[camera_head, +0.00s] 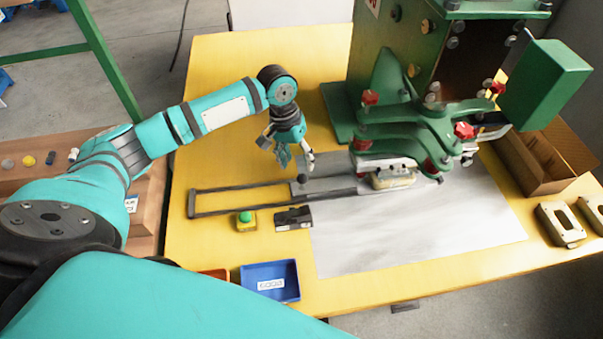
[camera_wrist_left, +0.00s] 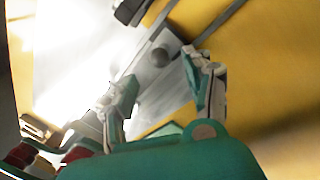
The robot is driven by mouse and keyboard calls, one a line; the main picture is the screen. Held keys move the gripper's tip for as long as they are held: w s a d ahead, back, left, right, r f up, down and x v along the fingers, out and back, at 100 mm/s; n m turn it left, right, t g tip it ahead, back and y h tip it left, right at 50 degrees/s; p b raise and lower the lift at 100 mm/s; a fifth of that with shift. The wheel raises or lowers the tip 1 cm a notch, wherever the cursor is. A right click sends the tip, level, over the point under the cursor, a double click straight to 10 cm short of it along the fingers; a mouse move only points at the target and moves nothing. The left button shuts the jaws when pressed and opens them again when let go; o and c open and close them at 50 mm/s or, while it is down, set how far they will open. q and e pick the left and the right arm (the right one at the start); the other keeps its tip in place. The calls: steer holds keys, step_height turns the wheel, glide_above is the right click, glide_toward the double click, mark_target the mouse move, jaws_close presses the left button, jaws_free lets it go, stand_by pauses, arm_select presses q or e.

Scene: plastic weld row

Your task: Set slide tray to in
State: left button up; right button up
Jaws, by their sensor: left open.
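The slide tray (camera_head: 325,186) is a grey plate on a dark rail frame (camera_head: 235,188) that reaches out left of the green machine. Its right part lies beneath the green clamp arms, which partly hide it. A dark round knob (camera_head: 302,179) stands at its left end. In the left wrist view the knob (camera_wrist_left: 160,57) shows on the grey tray plate (camera_wrist_left: 165,80), beyond and between my fingers. My left gripper (camera_head: 296,163) is open, pointing down just above the knob; contact is not visible. My right gripper is not in view.
A beige part (camera_head: 393,180) sits under the clamps. A green button (camera_head: 245,220), a small black box (camera_head: 293,218) and a blue bin (camera_head: 270,282) are at the front. A cardboard box (camera_head: 545,160) is at right. The grey mat (camera_head: 420,235) in front is clear.

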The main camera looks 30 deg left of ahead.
mark_target(301, 175)
arm_select(q)
steer(key=f, duration=0.3)
steer(key=d+f, duration=0.1)
steer(key=f, duration=0.2)
steer(key=shift+d, duration=0.1)
steer(key=shift+c, duration=0.3)
jaws_close()
